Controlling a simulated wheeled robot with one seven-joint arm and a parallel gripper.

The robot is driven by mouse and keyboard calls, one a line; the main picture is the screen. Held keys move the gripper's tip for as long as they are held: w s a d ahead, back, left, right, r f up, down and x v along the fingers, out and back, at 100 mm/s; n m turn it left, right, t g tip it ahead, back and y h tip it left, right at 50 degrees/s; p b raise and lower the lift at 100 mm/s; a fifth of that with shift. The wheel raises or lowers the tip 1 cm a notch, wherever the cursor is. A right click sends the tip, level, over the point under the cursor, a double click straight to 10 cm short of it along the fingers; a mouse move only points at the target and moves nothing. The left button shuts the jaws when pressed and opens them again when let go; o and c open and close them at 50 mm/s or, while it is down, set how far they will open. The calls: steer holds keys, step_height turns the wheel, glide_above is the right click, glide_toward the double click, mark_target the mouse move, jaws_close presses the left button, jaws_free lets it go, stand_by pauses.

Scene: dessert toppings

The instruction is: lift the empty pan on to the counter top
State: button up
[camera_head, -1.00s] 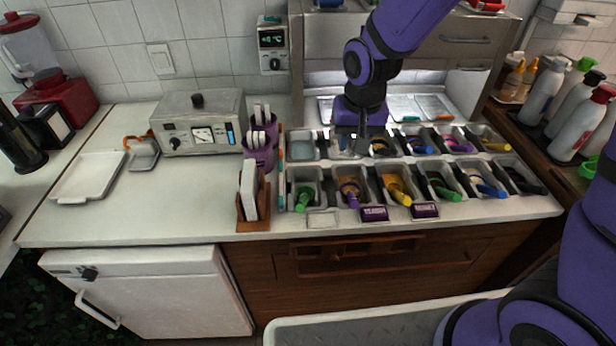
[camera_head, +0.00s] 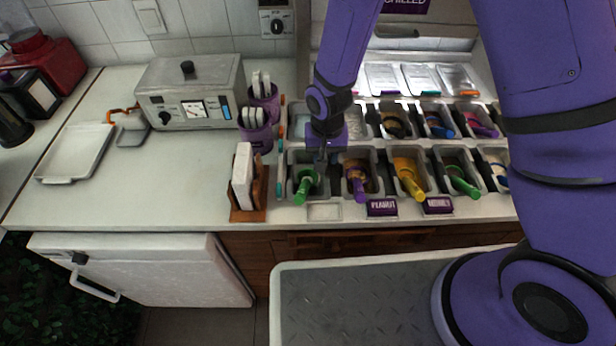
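A grey pan (camera_head: 298,116) with no topping visible sits in the back row of the topping wells, at the left end, partly hidden by my arm. The pan to its right (camera_head: 359,121) also looks grey inside, but my arm hides part of it. My gripper (camera_head: 321,157) points down over the left end of the wells, near the front-left pan with the green-handled scoop (camera_head: 306,186). Its fingers are small and dark, and I cannot tell whether they are apart. No pan is seen lifted. The white counter top (camera_head: 165,185) extends left of the wells.
A metal appliance (camera_head: 190,95), purple cups (camera_head: 256,128) and a wooden holder with white cards (camera_head: 246,188) stand left of the wells. A shallow white tray (camera_head: 76,153) and a scoop (camera_head: 131,128) lie farther left. The counter between tray and holder is clear.

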steer(key=shift+s+a+f, duration=0.1)
steer(key=shift+s+f, duration=0.05)
steer(key=shift+f, duration=1.45)
steer(key=shift+s+f, duration=0.1)
steer(key=shift+f, duration=1.5)
steer(key=shift+c, duration=0.5)
jaws_close()
